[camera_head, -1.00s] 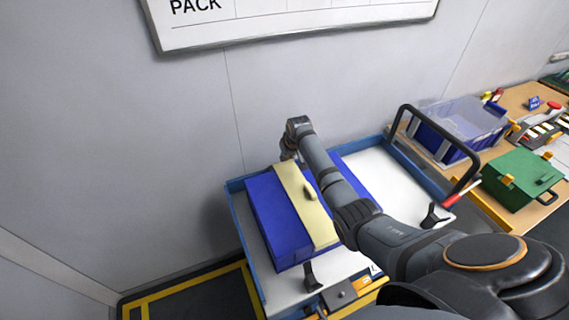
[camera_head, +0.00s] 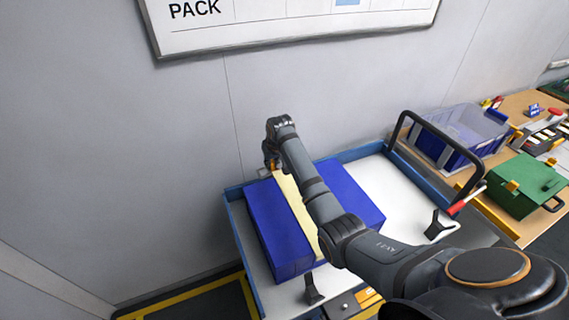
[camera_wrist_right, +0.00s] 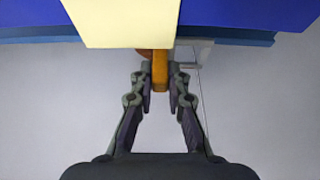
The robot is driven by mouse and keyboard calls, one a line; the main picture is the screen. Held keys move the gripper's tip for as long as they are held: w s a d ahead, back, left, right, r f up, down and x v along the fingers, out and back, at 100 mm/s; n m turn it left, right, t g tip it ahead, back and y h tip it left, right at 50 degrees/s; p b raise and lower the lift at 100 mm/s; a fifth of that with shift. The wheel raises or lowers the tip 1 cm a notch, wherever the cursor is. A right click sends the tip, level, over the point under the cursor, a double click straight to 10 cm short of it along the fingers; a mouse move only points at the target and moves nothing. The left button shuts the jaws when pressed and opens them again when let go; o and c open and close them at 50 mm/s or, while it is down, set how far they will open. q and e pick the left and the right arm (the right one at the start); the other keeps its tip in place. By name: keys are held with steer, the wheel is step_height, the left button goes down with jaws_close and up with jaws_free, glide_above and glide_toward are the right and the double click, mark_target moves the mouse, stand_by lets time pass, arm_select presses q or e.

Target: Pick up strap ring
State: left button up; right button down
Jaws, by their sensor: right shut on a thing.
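The strap ring, a small orange piece, shows in the right wrist view (camera_wrist_right: 160,68) between the two fingers of my right gripper (camera_wrist_right: 160,92). The gripper is shut on it, just beyond the end of a cream strip (camera_wrist_right: 122,22). In the head view, my right gripper (camera_head: 268,168) is at the far edge of the blue block (camera_head: 268,230), with the cream strip (camera_head: 290,190) running across the block's top. The arm covers part of the strip. My left gripper is not in view.
The blue block lies in a blue-rimmed cart tray (camera_head: 232,215) with a white bed and black handle (camera_head: 400,130), close to the grey wall. Black clamps (camera_head: 312,290) stand at the near side. A bench at right holds a clear-lidded blue bin (camera_head: 455,130) and green box (camera_head: 525,185).

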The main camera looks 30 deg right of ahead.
steer(key=a+b, duration=0.2)
steer(key=a, duration=1)
steer(key=shift+w+a+b, duration=0.15)
steer(key=shift+w+b, duration=0.15)
steer(key=shift+w, duration=0.05)
